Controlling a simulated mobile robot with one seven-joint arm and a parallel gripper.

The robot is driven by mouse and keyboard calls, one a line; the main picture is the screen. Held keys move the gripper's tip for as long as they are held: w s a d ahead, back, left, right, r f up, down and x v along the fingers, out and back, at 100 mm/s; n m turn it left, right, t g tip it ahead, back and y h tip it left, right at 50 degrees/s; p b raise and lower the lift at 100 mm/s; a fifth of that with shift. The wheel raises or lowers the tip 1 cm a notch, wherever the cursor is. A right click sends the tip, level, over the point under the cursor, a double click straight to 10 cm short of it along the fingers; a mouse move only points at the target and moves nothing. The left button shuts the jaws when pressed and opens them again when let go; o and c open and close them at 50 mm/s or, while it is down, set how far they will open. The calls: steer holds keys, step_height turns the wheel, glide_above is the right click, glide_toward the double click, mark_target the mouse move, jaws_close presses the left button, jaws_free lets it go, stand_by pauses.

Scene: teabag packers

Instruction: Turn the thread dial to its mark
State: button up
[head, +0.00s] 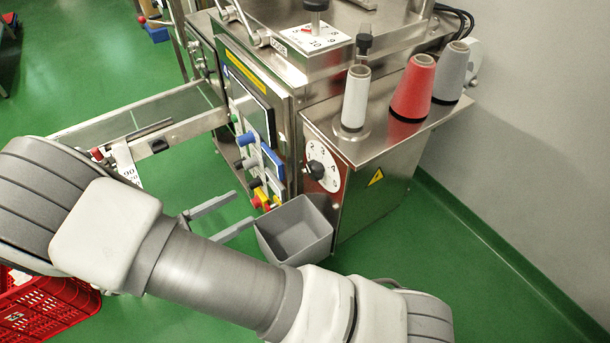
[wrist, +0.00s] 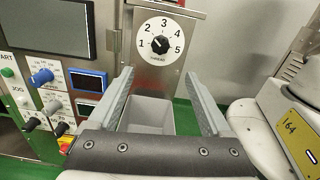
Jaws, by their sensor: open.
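The thread dial is a round white plate (wrist: 161,60) with the numbers 1 to 5 and a black knob (wrist: 160,45) at its centre. In the head view the dial (head: 330,181) is on the side of the steel cabinet under the spool shelf. The knob's pointer seems to point to the upper left, near 1 or 2, but is too small to read surely. No separate mark is clear. My gripper (wrist: 158,75) is open and empty, its fingers apart below the dial in the wrist view. In the head view my gripper (head: 244,208) is left of the dial, not touching it.
A grey bin (head: 295,230) hangs below the dial, close to my fingers. A control panel with a blue knob (head: 247,139) and other controls is left of the dial. White (head: 355,97), red (head: 413,88) and grey (head: 453,72) spools stand on the shelf above.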

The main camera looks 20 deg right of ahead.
mark_target(310, 172)
steer(key=b+x, duration=0.1)
steer(key=x, duration=1.6)
steer(key=shift+b, duration=0.35)
jaws_close()
